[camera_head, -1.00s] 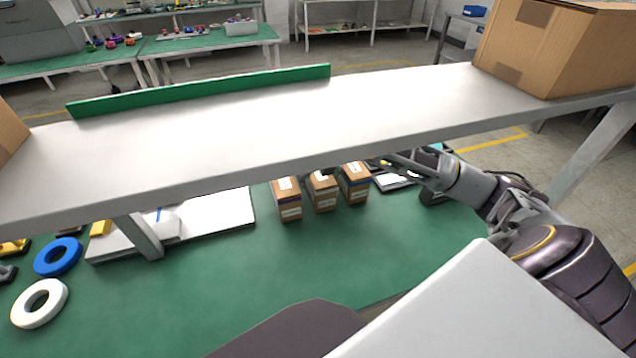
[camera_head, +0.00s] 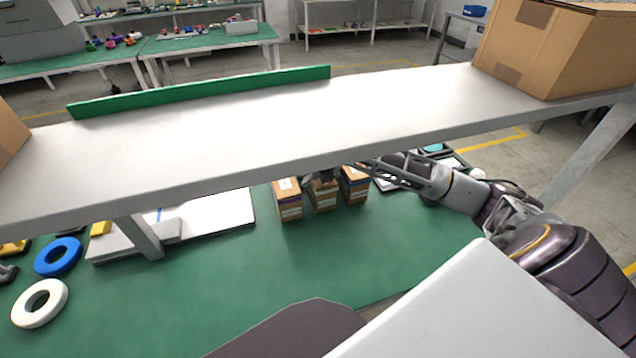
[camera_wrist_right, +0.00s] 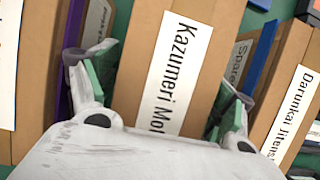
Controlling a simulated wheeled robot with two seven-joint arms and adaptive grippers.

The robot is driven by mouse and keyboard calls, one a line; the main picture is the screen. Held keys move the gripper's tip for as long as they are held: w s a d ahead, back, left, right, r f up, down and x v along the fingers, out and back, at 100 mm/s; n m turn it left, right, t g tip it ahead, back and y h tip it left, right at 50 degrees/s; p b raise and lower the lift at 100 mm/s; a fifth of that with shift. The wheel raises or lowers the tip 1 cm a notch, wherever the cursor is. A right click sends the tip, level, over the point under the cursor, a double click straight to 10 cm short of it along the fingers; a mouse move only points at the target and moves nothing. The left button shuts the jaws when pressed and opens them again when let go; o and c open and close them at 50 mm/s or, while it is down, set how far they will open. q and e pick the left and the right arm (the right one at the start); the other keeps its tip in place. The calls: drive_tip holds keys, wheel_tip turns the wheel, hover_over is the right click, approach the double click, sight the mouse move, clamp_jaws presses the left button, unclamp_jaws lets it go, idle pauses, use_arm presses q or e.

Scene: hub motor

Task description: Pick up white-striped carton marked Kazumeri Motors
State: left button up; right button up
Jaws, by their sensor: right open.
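The carton marked Kazumeri Motors (camera_wrist_right: 138,62) is brown with a white label and fills the middle of the right wrist view; "Kazumeri Mo" is readable and my gripper's palm hides the rest. It appears to be the middle carton (camera_head: 325,198) of three under the shelf in the head view. My right gripper (camera_wrist_right: 155,78) is open, with one finger on each side of this carton; I cannot tell whether they touch it. In the head view my right gripper (camera_head: 322,177) is partly hidden by the shelf edge. My left gripper is not in view.
A purple-striped carton (camera_head: 289,200) and another carton (camera_head: 355,185) marked Darunkai stand close on either side. The grey shelf (camera_head: 250,135) overhangs them. A large cardboard box (camera_head: 550,50) is on the shelf. The green mat (camera_head: 240,280) in front is clear.

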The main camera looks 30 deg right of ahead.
drive_tip(key=shift+c, duration=0.2)
drive_tip(key=c, duration=1.2)
drive_tip(key=shift+r, duration=0.15)
wheel_tip(320, 180, up, 18)
drive_tip(key=shift+f+p, duration=0.1)
drive_tip(key=shift+p, duration=0.25)
